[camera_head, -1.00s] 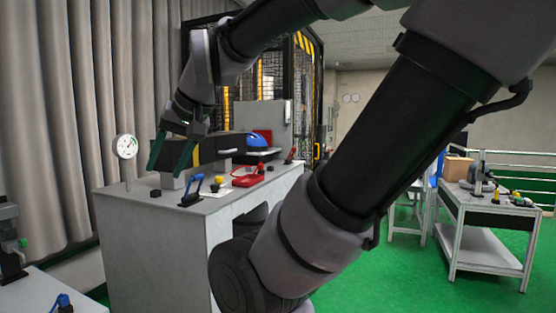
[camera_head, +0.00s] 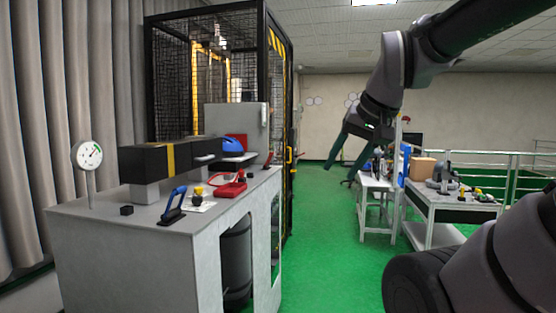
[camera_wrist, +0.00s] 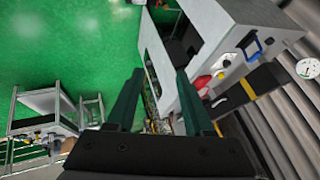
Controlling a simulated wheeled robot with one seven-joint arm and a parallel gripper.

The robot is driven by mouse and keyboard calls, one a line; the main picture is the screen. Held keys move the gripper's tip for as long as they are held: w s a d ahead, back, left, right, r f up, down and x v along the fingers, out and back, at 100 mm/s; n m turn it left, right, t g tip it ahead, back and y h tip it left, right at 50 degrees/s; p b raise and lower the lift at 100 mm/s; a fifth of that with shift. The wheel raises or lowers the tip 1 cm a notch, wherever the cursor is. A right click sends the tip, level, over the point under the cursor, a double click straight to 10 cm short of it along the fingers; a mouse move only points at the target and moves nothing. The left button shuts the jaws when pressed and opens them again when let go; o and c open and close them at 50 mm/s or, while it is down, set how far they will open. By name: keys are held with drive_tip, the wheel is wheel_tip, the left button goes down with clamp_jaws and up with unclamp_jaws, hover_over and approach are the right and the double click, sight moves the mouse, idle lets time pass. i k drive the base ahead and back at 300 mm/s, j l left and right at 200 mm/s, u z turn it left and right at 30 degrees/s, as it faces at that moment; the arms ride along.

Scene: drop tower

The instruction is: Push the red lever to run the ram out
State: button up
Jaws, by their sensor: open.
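A small red lever (camera_head: 268,158) with a dark base stands at the right edge of the grey bench, beside a light grey panel. It is small here, and its exact tilt is hard to tell. My gripper (camera_head: 347,166) has its green fingers spread and empty, pointing down over the green floor to the right of the bench, apart from it. In the wrist view my gripper (camera_wrist: 158,76) is also open with nothing between the fingers. The lever cannot be made out there. I cannot identify the ram.
The bench (camera_head: 120,222) also carries a blue-handled clamp (camera_head: 173,205), a red device (camera_head: 230,187), a black block with a yellow band (camera_head: 171,160) and a dial gauge (camera_head: 90,157). A mesh cage (camera_head: 172,70) stands behind. Green floor (camera_head: 325,220) is clear between bench and right-hand tables.

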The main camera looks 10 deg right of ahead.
sight(271, 154)
drive_tip(key=i+l+u, duration=0.1)
drive_tip(key=u, duration=0.25)
drive_tip(key=i+l+u, duration=0.1)
drive_tip(key=u, duration=0.25)
drive_tip(key=i+l+u, duration=0.15)
drive_tip(key=l, duration=0.2)
drive_tip(key=i+l+u, duration=0.2)
drive_tip(key=l, duration=0.2)
drive_tip(key=l+u, duration=0.15)
drive_tip(key=l, duration=0.25)
drive_tip(key=i+l+u, duration=0.15)
drive_tip(key=l, duration=0.25)
drive_tip(key=i+l, duration=0.1)
drive_tip(key=l, duration=0.65)
drive_tip(key=i+l+u, duration=0.1)
drive_tip(key=l, duration=0.65)
drive_tip(key=i+l, duration=0.15)
drive_tip(key=l, duration=0.55)
drive_tip(key=i+l, duration=0.1)
drive_tip(key=l, duration=0.65)
drive_tip(key=u, duration=0.05)
